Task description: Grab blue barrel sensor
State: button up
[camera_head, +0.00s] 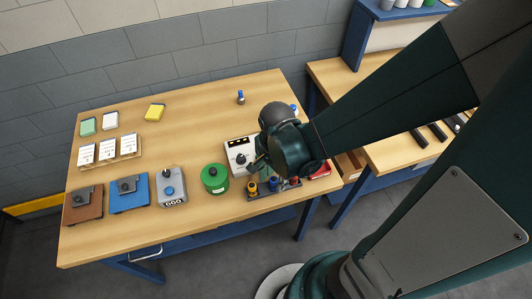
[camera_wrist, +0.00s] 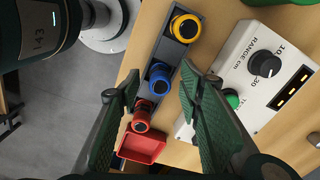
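The blue barrel sensor (camera_wrist: 159,79) has a dark round face and stands in the middle of a grey rack (camera_wrist: 172,55) in the wrist view. A yellow one (camera_wrist: 186,27) is on one side and a red one (camera_wrist: 141,120) on the other. In the head view the blue sensor (camera_head: 272,183) shows near the table's front right edge. My gripper (camera_wrist: 159,82) is open and empty, its two fingers on either side of the blue sensor in the picture. I cannot tell how far the fingertips are above it. In the head view my gripper (camera_head: 257,166) hangs close by the rack.
A white range box (camera_wrist: 262,78) with a black knob stands close beside the rack. A red tray (camera_wrist: 140,147) is at the rack's end. A green round object (camera_head: 215,178) and a grey button box (camera_head: 172,188) stand to the left. A blue-topped item (camera_head: 240,97) stands at the back.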

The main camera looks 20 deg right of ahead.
aim_at(274, 179)
dwell(0.3)
jog(key=c, duration=1)
jog(key=shift+r, duration=0.2)
jog(key=shift+r+p, duration=1)
jog(key=shift+r, duration=3.8)
